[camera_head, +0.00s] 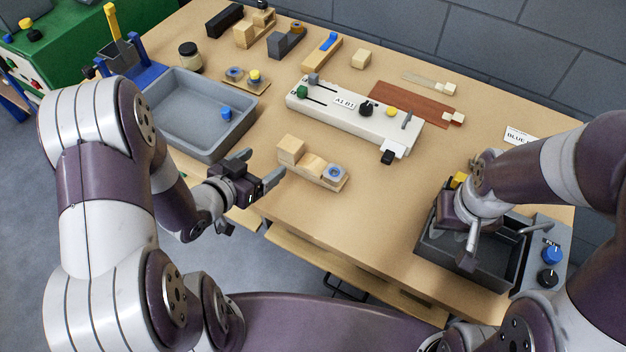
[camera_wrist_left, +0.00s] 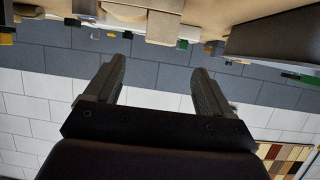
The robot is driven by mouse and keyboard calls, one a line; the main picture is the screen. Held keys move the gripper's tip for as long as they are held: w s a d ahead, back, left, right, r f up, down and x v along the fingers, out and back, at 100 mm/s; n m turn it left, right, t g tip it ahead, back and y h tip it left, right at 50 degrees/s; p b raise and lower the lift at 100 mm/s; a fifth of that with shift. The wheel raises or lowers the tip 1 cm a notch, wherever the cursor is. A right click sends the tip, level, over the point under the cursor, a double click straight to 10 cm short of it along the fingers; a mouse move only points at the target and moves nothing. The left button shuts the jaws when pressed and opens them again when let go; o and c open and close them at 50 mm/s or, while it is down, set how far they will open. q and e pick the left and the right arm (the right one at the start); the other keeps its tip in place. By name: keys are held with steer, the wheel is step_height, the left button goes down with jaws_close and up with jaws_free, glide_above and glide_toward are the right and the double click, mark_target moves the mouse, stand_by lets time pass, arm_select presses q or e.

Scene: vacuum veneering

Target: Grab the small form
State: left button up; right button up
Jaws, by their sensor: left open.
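A pale wooden stepped form (camera_head: 312,165) with a blue ring at its right end lies near the table's front edge. It may be the small form; other wooden pieces stand farther back, and I cannot tell for certain. My left gripper (camera_head: 264,167) is to the left of this form, apart from it, with its fingers pointing toward it. In the left wrist view the left gripper (camera_wrist_left: 158,70) is open, with nothing between its fingers. My right gripper (camera_head: 470,246) points down over the dark bin at the right; its fingertips are partly hidden.
A grey tray (camera_head: 180,144) with a small blue piece is at the left. A white device (camera_head: 350,112) with knobs lies behind the form. The dark bin (camera_head: 500,282) is at the front right. The table (camera_head: 360,235) is clear right of the form.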

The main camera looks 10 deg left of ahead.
mark_target(288, 146)
arm_select(q)
steer(key=x, duration=0.3)
steer(key=a+x, duration=0.1)
steer(key=x, duration=0.2)
steer(key=shift+w+a+f, duration=0.1)
steer(key=shift+w+f, duration=0.1)
steer(key=shift+f, duration=0.05)
steer(key=w+d, duration=0.2)
steer(key=shift+w+d+f, duration=0.2)
steer(key=shift+d+f, duration=0.2)
steer(key=x, duration=0.2)
steer(key=shift+w+a+f, duration=0.15)
steer(key=shift+w+f, duration=0.1)
steer(key=shift+w, duration=0.1)
steer(key=shift+s+r, duration=0.1)
steer(key=shift+c, duration=0.9)
steer(key=c, duration=1)
